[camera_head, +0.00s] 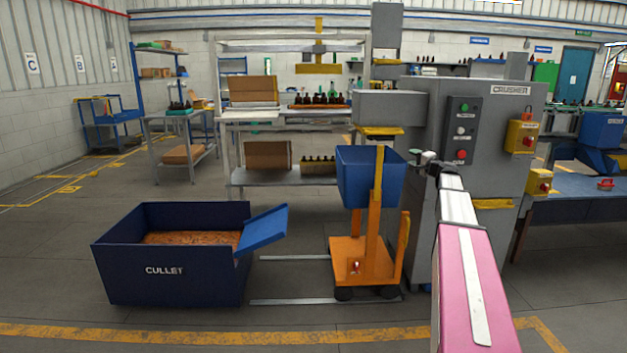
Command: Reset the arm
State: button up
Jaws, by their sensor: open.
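My arm reaches forward from the lower right, a pink link with a pale stripe leading to a white link. My gripper (427,158) is at its far end, small and dark, in front of the grey crusher (463,170). It is open, and I see nothing held in it. The crusher's button panel (462,132), with green, white and red buttons, is just to the right of the gripper. The fingertips are too small to make out in detail.
A blue bin (361,178) sits on an orange cart (350,258) left of my arm. A dark blue cullet box (170,285) stands further left. A workbench (290,178) with bottles is behind. A blue-topped table (590,190) is at right.

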jog(key=s+a+f+n+g+h, duration=0.1)
jog(key=s+a+f+n+g, duration=0.3)
jog(key=s+a+f, duration=0.7)
jog(key=s+a+f+n+g+h, duration=0.1)
jog(key=s+a+f+n+g, duration=0.1)
jog(key=s+a+f+g, duration=0.9)
jog(key=s+f+n+g+h, duration=0.1)
jog(key=s+f+n+h, duration=0.1)
jog(key=s+f, duration=0.6)
jog(key=s+a+f+n+h, duration=0.1)
jog(key=s+f+n+h, duration=0.2)
jog(key=s, duration=1)
notch_tip(320, 180, down, 5)
jog(key=shift+s+f+g+h, duration=0.15)
jog(key=shift+s+g+h, duration=0.2)
jog(key=shift+h, duration=0.65)
